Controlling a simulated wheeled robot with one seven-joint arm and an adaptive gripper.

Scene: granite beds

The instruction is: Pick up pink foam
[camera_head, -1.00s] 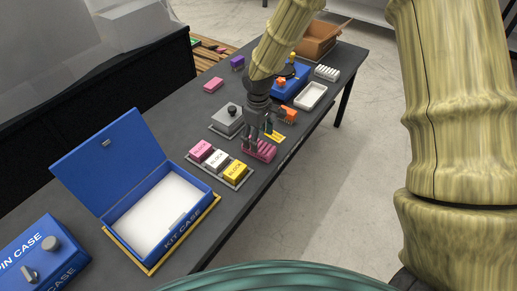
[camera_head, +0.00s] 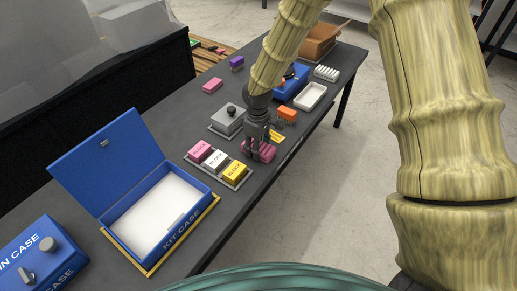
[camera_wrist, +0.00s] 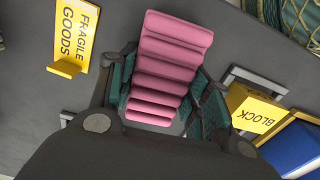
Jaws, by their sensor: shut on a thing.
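The pink foam (camera_wrist: 165,72) is a ribbed pink piece, seen large in the wrist view between the two fingers. In the head view the pink foam (camera_head: 265,152) is partly hidden by my gripper (camera_head: 259,147). My gripper points down at it, near the table's right edge. In the wrist view my gripper (camera_wrist: 158,98) has one finger on each side of the foam, shut on it. I cannot tell whether the foam is lifted off the table.
A tray (camera_head: 245,178) with pink, white and yellow blocks stands beside the gripper. A yellow "FRAGILE GOODS" sign (camera_wrist: 75,35) is close by.

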